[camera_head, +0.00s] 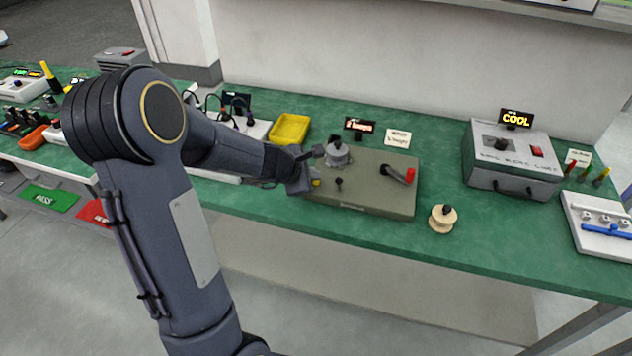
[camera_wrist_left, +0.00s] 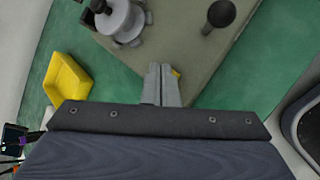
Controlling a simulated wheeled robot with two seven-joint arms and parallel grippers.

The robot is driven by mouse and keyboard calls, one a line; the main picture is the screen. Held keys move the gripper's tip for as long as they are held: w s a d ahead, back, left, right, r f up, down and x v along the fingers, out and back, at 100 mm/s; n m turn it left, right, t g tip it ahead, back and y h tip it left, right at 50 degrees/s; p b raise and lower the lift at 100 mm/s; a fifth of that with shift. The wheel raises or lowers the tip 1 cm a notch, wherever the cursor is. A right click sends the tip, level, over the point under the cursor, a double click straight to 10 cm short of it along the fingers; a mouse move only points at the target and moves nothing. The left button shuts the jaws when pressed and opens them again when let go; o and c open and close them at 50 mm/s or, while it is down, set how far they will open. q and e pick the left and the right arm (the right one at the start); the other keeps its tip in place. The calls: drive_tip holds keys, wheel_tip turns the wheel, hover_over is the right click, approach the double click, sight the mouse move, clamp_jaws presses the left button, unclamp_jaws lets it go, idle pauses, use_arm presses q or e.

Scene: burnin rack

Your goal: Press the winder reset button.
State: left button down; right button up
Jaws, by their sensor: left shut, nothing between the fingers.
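The winder is an olive-grey board (camera_head: 378,200) on the green bench, and it also fills the upper part of the left wrist view (camera_wrist_left: 185,45). It carries a grey round spool head (camera_head: 338,155), a black knob (camera_head: 339,182) and a crank with a red handle (camera_head: 410,176). A small yellow part (camera_head: 316,183), possibly the reset button, sits near the board's left front corner. My left gripper (camera_head: 306,183) is shut and empty at that corner. In the left wrist view its fingertips (camera_wrist_left: 161,70) cover most of the yellow part (camera_wrist_left: 176,72); I cannot tell whether they touch it.
A yellow tray (camera_head: 290,129) stands behind and left of the winder. A small display (camera_head: 360,124) and a white card (camera_head: 398,138) stand behind it. A wooden spool (camera_head: 442,218) and a grey box with a COOL sign (camera_head: 512,160) are to the right.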

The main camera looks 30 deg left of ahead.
use_arm(q)
drive_tip(key=shift+f+b, duration=0.45)
idle(0.3)
drive_tip(key=shift+r, duration=0.1)
drive_tip(key=shift+r+p, duration=0.75)
drive_tip(key=shift+p, duration=0.05)
wheel_tip(320, 180, up, 5)
drive_tip(key=p, duration=0.4)
drive_tip(key=shift+p, duration=0.35)
idle(0.5)
